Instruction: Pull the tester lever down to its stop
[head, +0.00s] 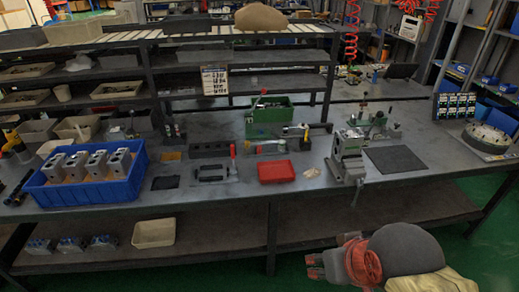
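A small fixture with upright posts and a green part (377,120) stands at the back right of the bench. It may be the tester, but its lever is too small to make out. In front of it, at the bench's front edge, is a grey metal vise-like device (348,155) with a bar hanging down. My gripper (312,266) is at the lower right, in front of the bench and below its top, pointing left and apart from everything. Its fingers are too small to tell whether they are open.
A blue crate (85,201) of metal blocks stands at the left of the bench (215,193). A red tray (276,172), a green bin (270,121) and a dark mat (395,160) are also on it. A round plate (487,137) lies far right. Green floor is free at right.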

